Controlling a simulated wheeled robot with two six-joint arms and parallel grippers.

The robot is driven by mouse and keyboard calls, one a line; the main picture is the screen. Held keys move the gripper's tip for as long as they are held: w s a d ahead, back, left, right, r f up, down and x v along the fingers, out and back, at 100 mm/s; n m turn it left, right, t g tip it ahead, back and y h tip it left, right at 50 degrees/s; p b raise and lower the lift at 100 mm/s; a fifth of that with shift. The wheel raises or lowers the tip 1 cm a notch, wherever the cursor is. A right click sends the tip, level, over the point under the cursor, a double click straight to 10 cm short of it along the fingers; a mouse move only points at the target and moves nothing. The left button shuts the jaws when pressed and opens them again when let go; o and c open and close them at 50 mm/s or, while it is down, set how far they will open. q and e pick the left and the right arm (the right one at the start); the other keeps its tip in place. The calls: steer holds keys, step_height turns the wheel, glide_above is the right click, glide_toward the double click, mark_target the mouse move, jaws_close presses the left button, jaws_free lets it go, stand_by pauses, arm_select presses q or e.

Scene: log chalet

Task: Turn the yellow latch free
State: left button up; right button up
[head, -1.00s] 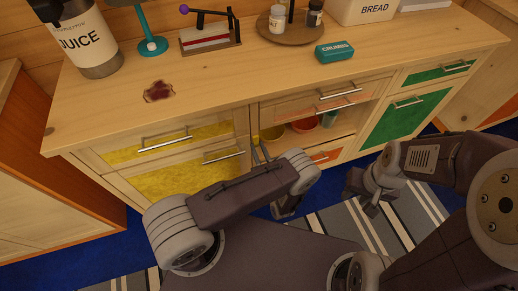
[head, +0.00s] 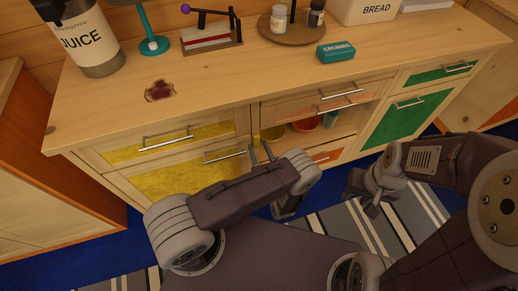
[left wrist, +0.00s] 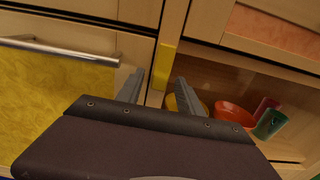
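In the left wrist view the yellow latch (left wrist: 165,66) is a small upright bar on the wooden post between the yellow-panelled door (left wrist: 60,95) and the open compartment. My left gripper (left wrist: 160,88) is open and empty, its two fingers on either side of the latch in this view. I cannot tell whether they touch it. In the head view the left gripper (head: 261,152) points at the cabinet front beside the post, and I cannot make out the latch there. My right gripper (head: 370,205) hangs over the striped rug, away from the cabinet; its fingers are too unclear to judge.
The open compartment right of the post holds a yellow bowl (left wrist: 186,103), an orange-red bowl (left wrist: 236,116) and a green cup (left wrist: 270,124). The yellow door's metal handle (left wrist: 60,50) sticks out left of my fingers.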

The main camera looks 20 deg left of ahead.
arm_select(q)
steer(key=v, duration=0.9)
steer(key=shift+p, duration=0.35)
